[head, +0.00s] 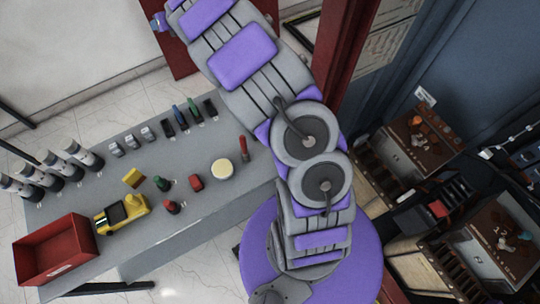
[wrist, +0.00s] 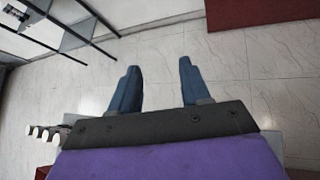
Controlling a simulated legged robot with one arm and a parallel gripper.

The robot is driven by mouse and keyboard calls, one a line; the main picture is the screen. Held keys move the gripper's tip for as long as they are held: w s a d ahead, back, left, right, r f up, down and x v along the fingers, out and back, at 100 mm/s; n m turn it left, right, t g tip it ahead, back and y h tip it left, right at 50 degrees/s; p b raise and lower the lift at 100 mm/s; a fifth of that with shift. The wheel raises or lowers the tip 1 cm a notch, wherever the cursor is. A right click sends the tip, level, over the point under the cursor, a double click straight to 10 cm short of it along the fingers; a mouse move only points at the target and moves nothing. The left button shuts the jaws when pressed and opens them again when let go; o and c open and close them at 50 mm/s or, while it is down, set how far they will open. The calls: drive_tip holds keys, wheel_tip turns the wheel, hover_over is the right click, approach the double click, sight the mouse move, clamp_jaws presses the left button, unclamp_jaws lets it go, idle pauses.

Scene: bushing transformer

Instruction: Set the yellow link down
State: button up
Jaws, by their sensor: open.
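My gripper (wrist: 158,66) is open in the wrist view. Its two blue fingers stand well apart, with only pale tiled floor showing between them. In the head view my arm reaches to the top left and its fingers are not clearly seen. A small yellow block-like piece (head: 133,178) lies on the grey table (head: 185,235), apart from my arm; I cannot tell for certain that it is the yellow link. A yellow vehicle-shaped item (head: 121,213) with a dark middle stands just below it, beside the red bin.
A red open bin (head: 56,250) stands at the table's left end, near several white-and-dark cylinders (head: 84,155). Small green, red and dark parts and a round cream-topped item (head: 222,169) are spread over the table. Shelving (wrist: 68,28) shows in the wrist view.

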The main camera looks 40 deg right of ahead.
drive_tip(key=s+d+r+m+h, duration=0.7)
drive_tip(key=d+r+m, duration=0.4)
drive_tip(key=s+d+r+m+g+h, duration=0.1)
drive_tip(key=s+d+m+g+h, duration=0.1)
drive_tip(key=s+m, duration=0.45)
drive_tip(key=s+d+r+m+g+h, duration=0.1)
drive_tip(key=s+d+m, duration=0.2)
drive_tip(key=s+m, duration=0.35)
drive_tip(key=s+a+f+m+g+y, duration=0.2)
drive_tip(key=s+a, duration=0.4)
drive_tip(key=s, duration=0.7)
drive_tip(key=s+a+f+m+g+y, duration=0.2)
drive_tip(key=s+a+f+m+g, duration=0.2)
drive_tip(key=s, duration=1)
drive_tip(key=s+a+f+m+g+y, duration=0.2)
drive_tip(key=s+a+m+g, duration=0.2)
drive_tip(key=s+a, duration=0.4)
drive_tip(key=s+m, duration=0.1)
drive_tip(key=s, duration=0.5)
drive_tip(key=shift+a+f+m+y, duration=0.15)
drive_tip(key=shift+f+m+y, duration=0.25)
drive_tip(key=shift+w, duration=0.1)
